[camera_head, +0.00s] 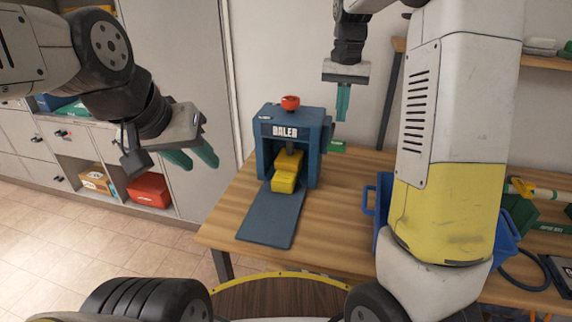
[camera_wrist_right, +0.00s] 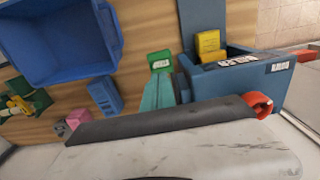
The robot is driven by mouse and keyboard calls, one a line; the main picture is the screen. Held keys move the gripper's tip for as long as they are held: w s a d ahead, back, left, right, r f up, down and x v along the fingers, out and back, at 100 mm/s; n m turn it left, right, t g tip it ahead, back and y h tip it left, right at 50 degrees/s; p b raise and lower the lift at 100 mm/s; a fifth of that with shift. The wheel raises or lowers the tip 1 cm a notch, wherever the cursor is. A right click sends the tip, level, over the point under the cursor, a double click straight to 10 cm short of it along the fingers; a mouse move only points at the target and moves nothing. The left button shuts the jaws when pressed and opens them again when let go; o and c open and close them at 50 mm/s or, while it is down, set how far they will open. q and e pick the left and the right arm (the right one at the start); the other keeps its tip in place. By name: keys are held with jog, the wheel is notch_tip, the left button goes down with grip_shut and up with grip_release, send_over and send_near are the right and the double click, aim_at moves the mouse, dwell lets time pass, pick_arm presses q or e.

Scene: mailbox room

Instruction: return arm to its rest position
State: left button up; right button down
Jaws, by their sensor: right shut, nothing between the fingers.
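My right gripper (camera_head: 342,118) hangs fingers down, behind and to the right of the blue baler (camera_head: 322,135), above the wooden table. Its teal fingers are together and empty, and they also show in the right wrist view (camera_wrist_right: 157,95). My left gripper (camera_head: 203,163) is at the left, in the air in front of the grey cabinet. Its two teal fingers are apart with nothing between them. The upper part of my right arm crosses the right side of the head view and hides part of the table.
The baler has a red knob (camera_head: 290,102), a yellow block (camera_head: 287,172) in its opening and a dark ramp (camera_head: 272,218). A blue bin (camera_wrist_right: 60,40) stands to its right. A green box (camera_wrist_right: 160,60) lies near the baler. A wooden shelf (camera_head: 545,61) is at upper right.

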jog(key=s+a+r+n+t+y, duration=0.2)
jog(key=s+t, duration=0.4)
jog(key=s, duration=1.8)
jog(key=shift+s+a+n, duration=0.15)
jog(key=shift+s+n, duration=0.1)
jog(key=shift+n, duration=0.65)
